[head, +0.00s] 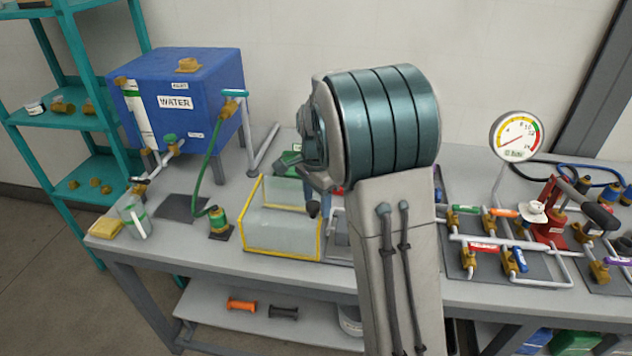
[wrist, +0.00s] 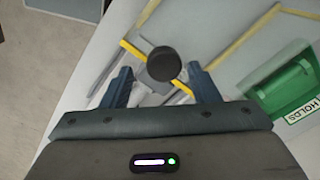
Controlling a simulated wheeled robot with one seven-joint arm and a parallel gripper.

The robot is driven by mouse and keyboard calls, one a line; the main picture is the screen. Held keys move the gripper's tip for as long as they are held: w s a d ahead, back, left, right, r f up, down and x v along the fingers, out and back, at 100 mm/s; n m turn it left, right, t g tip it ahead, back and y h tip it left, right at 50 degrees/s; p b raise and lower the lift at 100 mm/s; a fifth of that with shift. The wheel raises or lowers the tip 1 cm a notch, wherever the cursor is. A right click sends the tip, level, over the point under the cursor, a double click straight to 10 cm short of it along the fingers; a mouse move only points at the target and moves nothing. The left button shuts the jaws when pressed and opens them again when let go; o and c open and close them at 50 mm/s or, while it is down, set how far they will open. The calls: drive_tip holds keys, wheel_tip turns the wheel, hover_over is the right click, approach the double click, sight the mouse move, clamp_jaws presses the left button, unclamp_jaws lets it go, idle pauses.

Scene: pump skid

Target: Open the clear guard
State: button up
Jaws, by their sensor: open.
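The clear guard (head: 283,230) is a see-through box with yellow edges on the bench, left of my arm in the head view. It appears closed over what is below it. Its yellow edging and pale panel also show in the wrist view (wrist: 215,35). A round black knob (wrist: 164,63) sits by a yellow edge there; a dark knob also shows at the guard's right end in the head view (head: 313,208). My gripper (wrist: 161,72) is open, with one blue finger on each side of the black knob. I cannot tell whether they touch it. My arm hides part of the guard's right side.
A green box labelled HOLDS (wrist: 290,88) lies close to my right finger in the wrist view. A blue water tank (head: 185,95) and green hose (head: 207,165) stand left of the guard. Valves, pipes and a gauge (head: 517,137) fill the right. Bare bench lies in front of the guard.

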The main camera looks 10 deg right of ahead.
wheel_tip(320, 180, up, 13)
drive_tip(key=shift+b, duration=0.4)
drive_tip(key=shift+r, duration=0.1)
drive_tip(key=s+f+n+t, duration=0.1)
drive_tip(key=s+f+n, duration=0.2)
drive_tip(key=s+n, duration=0.4)
drive_tip(key=s+f+n+t, duration=0.2)
drive_tip(key=s+n, duration=0.4)
drive_tip(key=s, duration=1.2)
drive_tip(key=shift+s+d+f+n, duration=0.25)
drive_tip(key=shift+s+f+n, duration=0.15)
drive_tip(key=shift+f, duration=0.4)
